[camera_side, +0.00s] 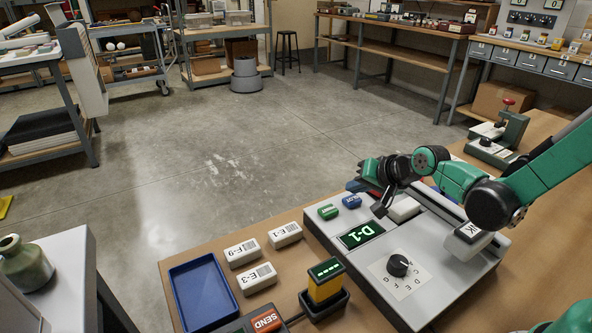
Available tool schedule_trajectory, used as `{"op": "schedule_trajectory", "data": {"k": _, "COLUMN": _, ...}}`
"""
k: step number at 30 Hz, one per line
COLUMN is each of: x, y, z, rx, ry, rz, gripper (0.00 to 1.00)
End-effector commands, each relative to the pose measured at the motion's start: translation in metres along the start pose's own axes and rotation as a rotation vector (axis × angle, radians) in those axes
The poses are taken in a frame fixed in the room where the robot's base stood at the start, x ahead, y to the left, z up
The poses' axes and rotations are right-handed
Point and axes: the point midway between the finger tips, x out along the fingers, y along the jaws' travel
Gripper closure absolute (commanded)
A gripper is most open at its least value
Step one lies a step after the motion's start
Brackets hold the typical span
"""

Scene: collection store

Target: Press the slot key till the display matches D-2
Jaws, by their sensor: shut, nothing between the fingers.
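The display (361,235) on the grey console (440,285) is lit green and reads D-1. A green key (328,211) and a blue key (351,201) sit behind the display; their labels are too small to read, so I cannot tell which is the slot key. A black dial (398,265) on a lettered plate is in front of the display. My gripper (379,209) is shut and empty, pointing down just right of the blue key and above the console's back part. A pale block (404,209) is beside its fingers. I cannot tell whether the fingertips touch anything.
Left of the console are white boxes marked E-1 (285,235), F-9 (242,253) and E-3 (257,278), a blue tray (176,275), a yellow device (325,285) and a red SEND key (267,321). A block marked K (467,240) lies on the console's right.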

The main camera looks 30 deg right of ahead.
Motion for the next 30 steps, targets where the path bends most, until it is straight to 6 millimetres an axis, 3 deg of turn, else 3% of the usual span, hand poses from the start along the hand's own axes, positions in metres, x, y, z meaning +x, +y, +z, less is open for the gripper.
{"op": "schedule_trajectory", "data": {"k": 30, "x": 0.0088, "y": 0.0062, "z": 0.0061, "rx": 0.0, "ry": 0.0, "rz": 0.0, "gripper": 1.0}}
